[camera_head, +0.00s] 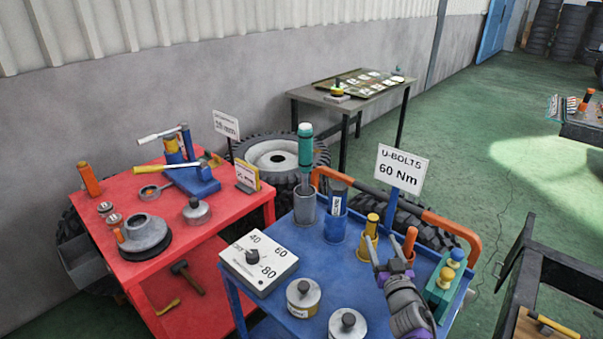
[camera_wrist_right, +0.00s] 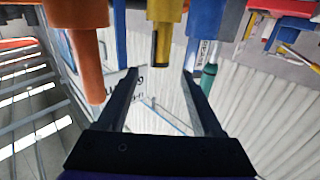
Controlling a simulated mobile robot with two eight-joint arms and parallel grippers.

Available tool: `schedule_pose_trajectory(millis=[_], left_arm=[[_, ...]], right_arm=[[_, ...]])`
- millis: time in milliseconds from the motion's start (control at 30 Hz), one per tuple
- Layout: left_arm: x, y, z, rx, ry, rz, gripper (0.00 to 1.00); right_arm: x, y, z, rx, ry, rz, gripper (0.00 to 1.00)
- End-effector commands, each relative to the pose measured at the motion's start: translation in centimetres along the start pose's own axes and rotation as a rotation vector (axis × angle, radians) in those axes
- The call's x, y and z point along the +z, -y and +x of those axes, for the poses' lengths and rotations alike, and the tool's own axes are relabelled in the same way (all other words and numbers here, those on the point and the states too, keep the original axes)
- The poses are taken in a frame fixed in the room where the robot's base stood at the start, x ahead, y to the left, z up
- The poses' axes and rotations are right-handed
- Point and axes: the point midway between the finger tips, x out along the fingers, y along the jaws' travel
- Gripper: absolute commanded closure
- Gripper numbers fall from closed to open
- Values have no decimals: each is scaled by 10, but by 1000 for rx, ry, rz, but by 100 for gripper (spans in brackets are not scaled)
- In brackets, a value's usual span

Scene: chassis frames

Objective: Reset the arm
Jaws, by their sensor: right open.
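My right gripper (camera_head: 386,249) is over the blue cart top (camera_head: 325,268), its arm coming in from the bottom right. It stands between a yellow tool (camera_head: 370,229) and an orange handle (camera_head: 410,240). In the right wrist view its two dark fingers (camera_wrist_right: 160,80) are apart, and I see nothing held between them. There the yellow tool (camera_wrist_right: 163,25) shows beyond the gap, with the orange handle (camera_wrist_right: 90,45) to its left. I cannot tell whether the fingers touch either. My left gripper is not in view.
A white dial box (camera_head: 259,262), round weights (camera_head: 303,298) and a teal-handled tool (camera_head: 305,145) in a grey cup crowd the cart. A green block (camera_head: 440,285) with yellow knobs is right of my gripper. A red cart (camera_head: 180,240) stands left. Green floor (camera_head: 460,140) is open behind.

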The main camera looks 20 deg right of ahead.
Motion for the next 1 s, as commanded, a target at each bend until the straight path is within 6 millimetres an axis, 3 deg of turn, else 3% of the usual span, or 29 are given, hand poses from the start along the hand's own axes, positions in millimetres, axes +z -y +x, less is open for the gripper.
schedule_pose_trajectory(millis=[200,367,567,800,933,1000], left_arm=[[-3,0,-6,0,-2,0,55],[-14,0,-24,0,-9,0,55],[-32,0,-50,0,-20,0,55],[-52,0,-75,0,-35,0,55],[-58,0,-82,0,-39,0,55],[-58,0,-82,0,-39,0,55]], right_arm=[[-10,7,-5,25,32,1,32],[-28,31,-30,93,188,-2,32],[-25,82,-104,75,538,-37,32],[-10,142,-217,-137,935,-121,32],[-6,159,-256,-237,1048,-156,32],[-6,159,-256,-237,1048,-156,32]])
